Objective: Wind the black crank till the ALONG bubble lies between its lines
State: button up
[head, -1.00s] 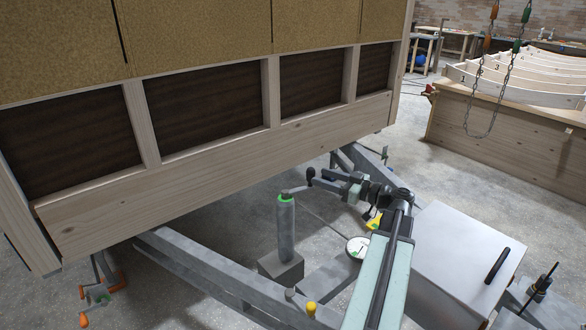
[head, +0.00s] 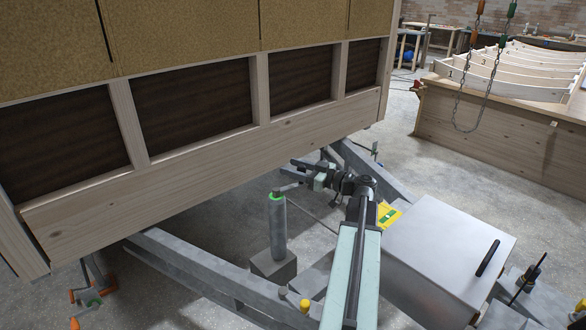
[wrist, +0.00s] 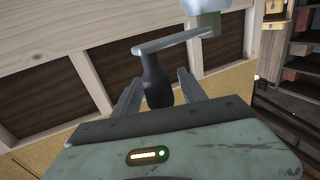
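The black crank handle (wrist: 157,82) hangs from a grey crank arm (wrist: 178,40) in the wrist view. It lies between the two fingers of my gripper (wrist: 158,88), with narrow gaps showing beside it, so the fingers look open around it. In the head view my gripper (head: 297,169) is beside the top of the grey jack post (head: 277,228) with its green collar; the handle is mostly hidden there. A yellow level with green vials (head: 388,215) lies behind my arm, next to the metal box. Its bubbles are too small to read.
The trailer hut's wooden wall (head: 200,185) overhangs close to the post. Grey frame beams (head: 205,265) run below. A metal box (head: 445,250) stands right of my arm. An orange-handled corner jack (head: 90,300) is at lower left. A wooden bench (head: 490,135) stands at the back right.

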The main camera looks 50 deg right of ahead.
grip_shut()
dwell(1.3)
